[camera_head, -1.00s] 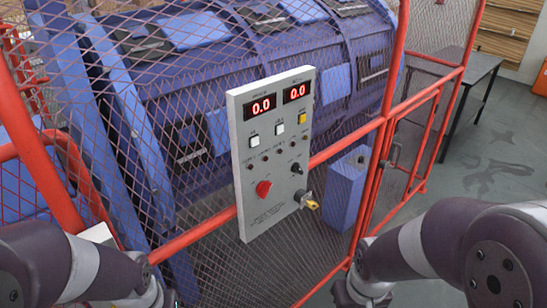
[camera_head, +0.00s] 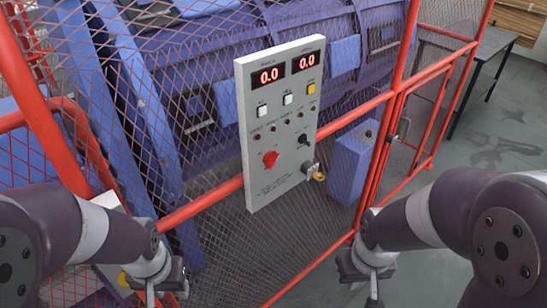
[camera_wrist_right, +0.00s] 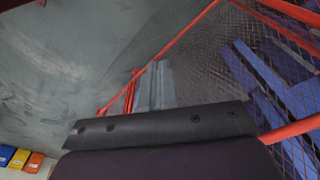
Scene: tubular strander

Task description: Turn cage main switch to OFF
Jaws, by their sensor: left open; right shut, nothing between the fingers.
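A grey control panel (camera_head: 283,115) is fixed at the red mesh guard. On it are a red rotary knob (camera_head: 270,158), a black selector knob (camera_head: 303,139) and a key switch (camera_head: 308,168) with a yellow tag (camera_head: 319,176). Their labels are too small to read, so I cannot tell which is the cage main switch. My left gripper (camera_head: 168,292) is open, low and left of the panel, apart from it. My right gripper (camera_head: 374,293) is shut and empty, low and right of the panel, also apart. The right wrist view shows no fingertips.
The red mesh guard with its rail (camera_head: 205,205) stands between me and the blue machine (camera_head: 250,60). A blue box (camera_head: 352,165) stands behind the mesh. A dark table (camera_head: 485,60) is at the back right. The floor to the right (camera_head: 505,140) is clear.

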